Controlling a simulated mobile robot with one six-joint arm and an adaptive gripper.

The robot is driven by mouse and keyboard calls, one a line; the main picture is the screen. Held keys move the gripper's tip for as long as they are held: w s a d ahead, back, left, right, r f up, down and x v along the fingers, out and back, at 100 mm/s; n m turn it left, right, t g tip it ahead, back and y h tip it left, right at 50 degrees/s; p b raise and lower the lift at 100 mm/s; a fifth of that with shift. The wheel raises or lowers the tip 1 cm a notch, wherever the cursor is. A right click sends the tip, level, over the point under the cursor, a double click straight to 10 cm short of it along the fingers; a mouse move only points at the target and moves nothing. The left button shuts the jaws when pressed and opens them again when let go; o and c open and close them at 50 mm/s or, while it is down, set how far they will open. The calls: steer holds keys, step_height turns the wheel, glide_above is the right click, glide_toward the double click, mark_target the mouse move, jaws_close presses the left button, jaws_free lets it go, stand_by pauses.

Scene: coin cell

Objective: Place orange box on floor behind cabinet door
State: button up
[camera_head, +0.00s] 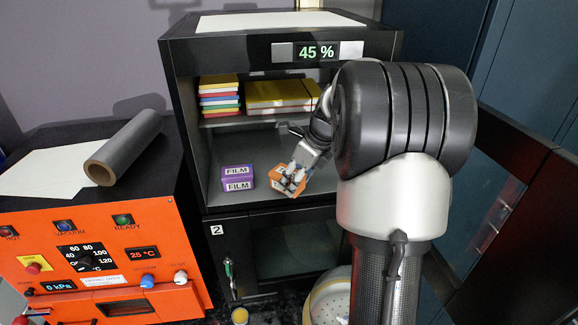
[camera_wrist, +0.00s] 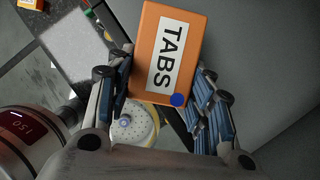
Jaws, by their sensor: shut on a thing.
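The orange box (camera_wrist: 149,47), labelled TABS, lies between the two fingers of my gripper (camera_wrist: 160,95) in the wrist view. My gripper is shut on it. In the head view the orange box (camera_head: 268,174) shows at the end of my gripper (camera_head: 288,178), in front of the cabinet's lower open shelf, to the right of a purple box. The black cabinet (camera_head: 180,120) has an open upper part. A dark door (camera_head: 520,165) stands open at the right. The lower door (camera_head: 296,246) has a dark pane. My arm hides part of the cabinet's right side.
A purple FILM box (camera_head: 237,178) sits on the lower shelf. Coloured boxes (camera_head: 219,95) and yellow boxes (camera_head: 281,95) fill the upper shelf. An orange oven (camera_head: 100,262) stands at left. A white perforated basket (camera_head: 328,298) is on the floor below.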

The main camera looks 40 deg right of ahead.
steer(key=shift+w+d, duration=0.3)
steer(key=shift+w, duration=0.3)
steer(key=shift+w+d, duration=0.25)
steer(key=shift+w, duration=0.35)
steer(key=w, duration=0.1)
steer(key=w+d+f+p, duration=0.1)
steer(key=shift+w+d, duration=0.2)
steer(key=shift+w, duration=0.2)
steer(key=shift+f, duration=0.3)
steer(key=shift+s+r, duration=0.1)
steer(key=shift+s, duration=0.05)
steer(key=o, duration=1.1)
steer(key=shift+f, duration=0.2)
